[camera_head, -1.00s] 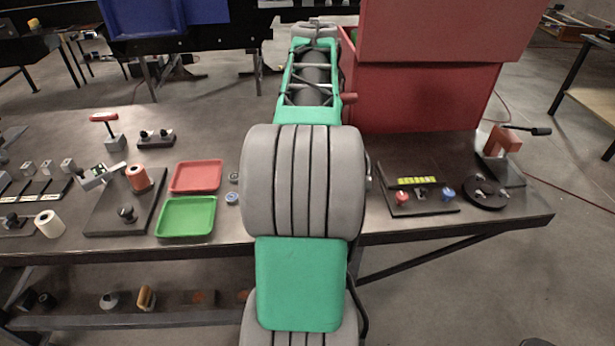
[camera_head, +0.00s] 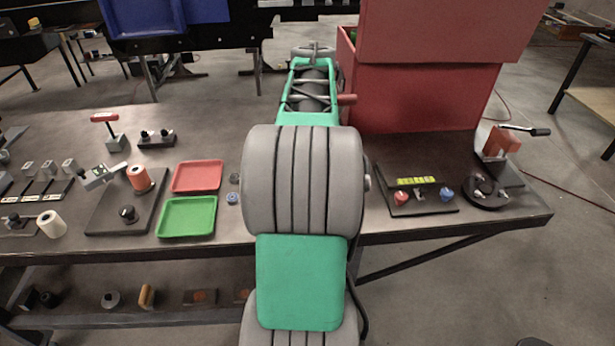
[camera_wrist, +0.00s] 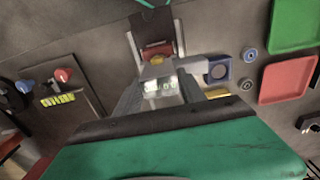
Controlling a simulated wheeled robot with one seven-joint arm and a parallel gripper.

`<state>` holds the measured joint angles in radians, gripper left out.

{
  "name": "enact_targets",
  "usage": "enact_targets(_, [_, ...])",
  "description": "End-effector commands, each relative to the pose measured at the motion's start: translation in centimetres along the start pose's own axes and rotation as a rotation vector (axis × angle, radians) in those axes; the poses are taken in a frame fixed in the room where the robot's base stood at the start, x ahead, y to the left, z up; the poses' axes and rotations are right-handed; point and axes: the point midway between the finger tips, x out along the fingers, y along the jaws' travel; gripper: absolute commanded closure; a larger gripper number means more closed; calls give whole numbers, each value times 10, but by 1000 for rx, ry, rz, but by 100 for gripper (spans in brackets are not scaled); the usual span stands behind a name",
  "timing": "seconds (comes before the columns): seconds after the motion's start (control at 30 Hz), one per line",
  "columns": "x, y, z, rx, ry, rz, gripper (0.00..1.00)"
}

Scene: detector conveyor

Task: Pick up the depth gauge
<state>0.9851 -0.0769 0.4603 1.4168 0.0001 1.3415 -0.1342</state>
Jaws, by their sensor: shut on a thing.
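In the wrist view my gripper (camera_wrist: 156,92) is shut on a pale grey instrument with a small bright display, which looks like the depth gauge (camera_wrist: 160,86). Its outline blends with the jaws, so its full shape is unclear. Whether it touches the table is also unclear. A metal piece with a red and gold part (camera_wrist: 156,50) shows just beyond the jaws. In the head view my arm hides the gripper and the gauge.
A red tray (camera_head: 197,177) and a green tray (camera_head: 187,216) lie left of my arm. A board with red and blue knobs (camera_head: 430,208) and a round dark fixture (camera_head: 485,193) are at right. A large red box (camera_head: 425,95) stands behind.

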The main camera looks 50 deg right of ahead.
Motion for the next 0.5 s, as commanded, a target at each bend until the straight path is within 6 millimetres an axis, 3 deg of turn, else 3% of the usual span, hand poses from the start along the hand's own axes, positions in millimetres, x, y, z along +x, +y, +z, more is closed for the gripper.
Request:
enact_targets(0.33, [0,0,0,0,0,0,99])
enact_targets(0.5, [0,0,0,0,0,0,100])
